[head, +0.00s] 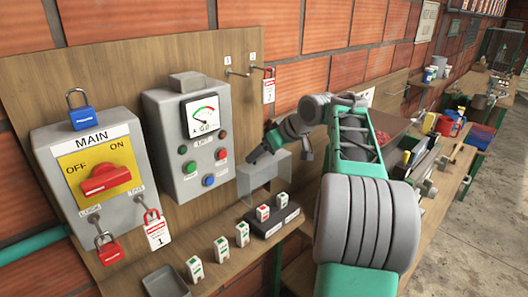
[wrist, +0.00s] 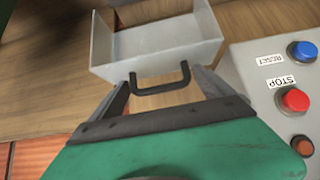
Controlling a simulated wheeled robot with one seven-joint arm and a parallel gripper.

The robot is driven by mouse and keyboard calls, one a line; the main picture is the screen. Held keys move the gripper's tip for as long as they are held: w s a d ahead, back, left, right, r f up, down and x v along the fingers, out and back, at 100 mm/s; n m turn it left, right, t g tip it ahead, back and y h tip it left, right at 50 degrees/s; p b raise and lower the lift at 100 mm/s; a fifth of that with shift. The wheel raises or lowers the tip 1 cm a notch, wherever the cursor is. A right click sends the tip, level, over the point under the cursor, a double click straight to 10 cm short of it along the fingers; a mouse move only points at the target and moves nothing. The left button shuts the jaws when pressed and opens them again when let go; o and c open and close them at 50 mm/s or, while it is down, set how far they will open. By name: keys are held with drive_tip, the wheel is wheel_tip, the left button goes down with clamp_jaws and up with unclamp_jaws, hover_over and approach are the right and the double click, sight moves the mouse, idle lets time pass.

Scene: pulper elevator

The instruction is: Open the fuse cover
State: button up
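The fuse cover (head: 250,181) is a pale grey, box-like piece at the board, just behind the black fuse block (head: 268,228). In the wrist view the cover (wrist: 112,58) looks like a shallow tray with raised side walls, and its black handle (wrist: 160,83) faces me. My gripper (head: 262,153) is at the top of the cover in the head view. In the wrist view its fingers (wrist: 163,82) are apart, one on each side of the handle. I see no firm grip; whether either finger touches the handle is unclear.
The lift control box (head: 188,145) with buttons stands left of the cover, close to my gripper. The main switch box (head: 95,180) is farther left. Several fuses (head: 221,249) stand on the ledge, near a grey tray (head: 165,282). A cluttered bench (head: 440,165) extends right.

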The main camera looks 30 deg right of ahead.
drive_tip(key=shift+s, duration=0.1)
drive_tip(key=v, duration=0.7)
drive_tip(key=shift+s+r, duration=0.2)
drive_tip(key=shift+r, duration=0.1)
